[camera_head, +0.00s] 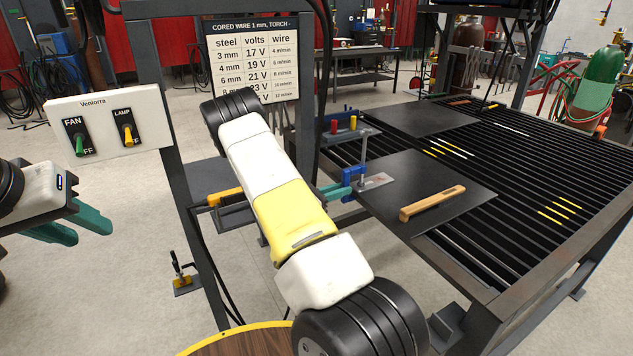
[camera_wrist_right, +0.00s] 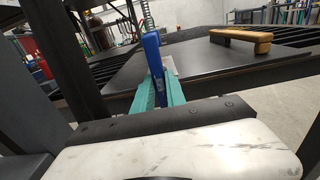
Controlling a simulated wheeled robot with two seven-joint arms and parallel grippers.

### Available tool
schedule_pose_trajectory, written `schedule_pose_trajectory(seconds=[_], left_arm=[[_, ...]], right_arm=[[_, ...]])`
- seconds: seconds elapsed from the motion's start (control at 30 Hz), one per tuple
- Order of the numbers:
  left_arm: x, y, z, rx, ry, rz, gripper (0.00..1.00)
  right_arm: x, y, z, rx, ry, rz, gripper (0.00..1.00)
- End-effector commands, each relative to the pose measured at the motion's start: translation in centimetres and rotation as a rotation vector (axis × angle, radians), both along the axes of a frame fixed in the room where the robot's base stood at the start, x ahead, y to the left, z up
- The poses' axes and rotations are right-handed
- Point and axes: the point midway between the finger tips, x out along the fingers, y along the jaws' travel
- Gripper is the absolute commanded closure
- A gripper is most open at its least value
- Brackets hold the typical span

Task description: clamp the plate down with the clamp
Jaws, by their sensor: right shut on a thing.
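The dark steel plate (camera_head: 425,185) lies flat on the slatted table; it also shows in the right wrist view (camera_wrist_right: 190,65). The blue clamp (camera_head: 352,172) is at the plate's left edge, with a grey upright rod above it. My right gripper (camera_head: 338,190) has its teal fingers shut on the clamp's blue part, which stands between them in the right wrist view (camera_wrist_right: 153,55). My right arm hides part of this area, and whether the clamp touches the plate I cannot tell. My left gripper (camera_head: 88,232) is open and empty at the far left, apart from everything.
A wooden-handled brush (camera_head: 432,203) lies on the plate. A pale marked tag (camera_head: 377,181) is by the clamp. A rack with red and yellow items (camera_head: 345,128) stands behind. Another dark plate (camera_head: 425,118) lies further back. The switch panel (camera_head: 110,122) and frame post are at left.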

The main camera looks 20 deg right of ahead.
Motion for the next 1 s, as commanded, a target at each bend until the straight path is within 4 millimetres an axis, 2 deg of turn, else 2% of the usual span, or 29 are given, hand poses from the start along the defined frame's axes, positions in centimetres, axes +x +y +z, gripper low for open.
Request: schedule_pose_trajectory(seconds=[0.13,0.17,0.27,0.3,0.57,0.67,1.0], left_arm=[[0.0,0.0,0.0,0.000,0.000,0.000,0.64],[0.0,0.0,0.0,0.000,0.000,0.000,0.64],[0.0,0.0,0.0,0.000,0.000,0.000,0.64],[0.0,0.0,0.0,0.000,0.000,0.000,0.64],[0.0,0.0,0.0,0.000,0.000,0.000,0.64],[0.0,0.0,0.0,0.000,0.000,0.000,0.64],[0.0,0.0,0.0,0.000,0.000,0.000,0.64]], right_arm=[[0.0,0.0,0.1,-0.002,-0.001,0.000,1.00],[0.0,0.0,0.1,-0.002,-0.001,0.000,0.80],[0.0,0.0,0.1,-0.002,-0.001,0.000,0.60],[0.0,0.0,0.1,-0.001,-0.001,0.000,0.58],[0.0,0.1,-0.2,0.004,0.002,0.001,0.58],[0.0,0.7,-0.1,0.003,0.001,0.002,0.58],[-0.4,6.1,0.0,0.001,0.000,0.003,0.58]])
